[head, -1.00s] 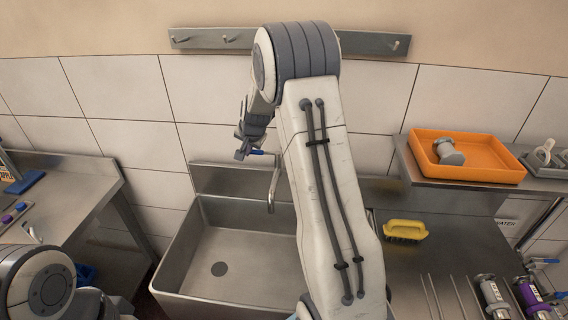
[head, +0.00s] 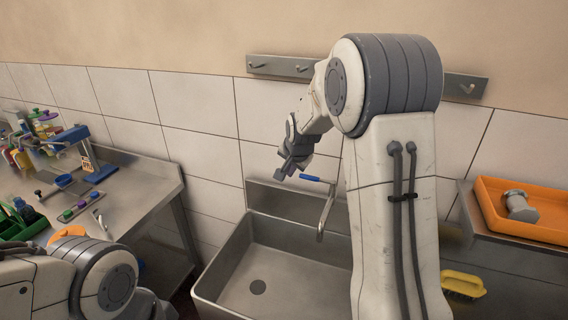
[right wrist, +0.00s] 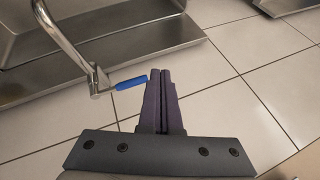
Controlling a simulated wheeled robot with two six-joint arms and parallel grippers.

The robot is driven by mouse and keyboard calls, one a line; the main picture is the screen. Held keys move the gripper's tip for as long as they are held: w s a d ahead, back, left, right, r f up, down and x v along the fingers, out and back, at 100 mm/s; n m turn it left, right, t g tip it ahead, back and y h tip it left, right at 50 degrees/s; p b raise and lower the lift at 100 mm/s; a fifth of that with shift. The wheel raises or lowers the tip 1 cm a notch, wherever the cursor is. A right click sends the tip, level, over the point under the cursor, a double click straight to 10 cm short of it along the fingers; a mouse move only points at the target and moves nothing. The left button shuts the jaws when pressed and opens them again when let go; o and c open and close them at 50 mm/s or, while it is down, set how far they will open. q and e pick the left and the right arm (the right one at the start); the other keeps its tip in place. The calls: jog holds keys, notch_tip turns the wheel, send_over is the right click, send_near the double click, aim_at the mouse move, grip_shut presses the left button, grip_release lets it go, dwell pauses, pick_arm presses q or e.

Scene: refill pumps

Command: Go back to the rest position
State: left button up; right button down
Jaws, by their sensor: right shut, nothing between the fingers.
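My right gripper (head: 289,172) is raised in front of the wall, above the back of the sink. It is shut and empty, and its closed dark fingers (right wrist: 163,76) also show in the right wrist view. Beside the fingertips is the faucet's blue lever (right wrist: 131,83); in that view a small gap seems to separate them. In the head view the blue lever (head: 311,179) is just right of and below the fingers. My left arm shows at the lower left of the head view, but its gripper is not visible.
The metal sink (head: 226,268) and its faucet (head: 325,215) lie under my right arm. A steel counter (head: 150,190) with bottles and tools is at left. An orange tray (head: 540,228) on a shelf and a yellow brush (head: 463,283) are at right. A hook rail (head: 278,66) is on the wall.

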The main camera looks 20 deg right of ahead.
jog(key=s+a+f+n+g+y+b, duration=0.1)
jog(key=s+a+n+g+b, duration=0.1)
jog(key=s+a+n, duration=0.5)
jog(key=s+a+f+n+g+y+b, duration=0.1)
jog(key=s+a+n+y+b, duration=0.1)
jog(key=s+a, duration=0.95)
jog(key=s+a+f+n+g+b, duration=0.1)
jog(key=s+a+f+n, duration=0.1)
jog(key=s, duration=0.4)
jog(key=s+a+f+n+g, duration=0.1)
jog(key=s+a+n, duration=0.1)
jog(key=s+n, duration=0.2)
jog(key=s+a+f+n+g+b, duration=0.1)
jog(key=s+a+f+n, duration=0.1)
jog(key=s, duration=0.6)
jog(key=shift+s+a+f+n+g+b, duration=0.3)
jog(key=shift+s+f+n+b, duration=0.05)
jog(key=shift+n, duration=0.55)
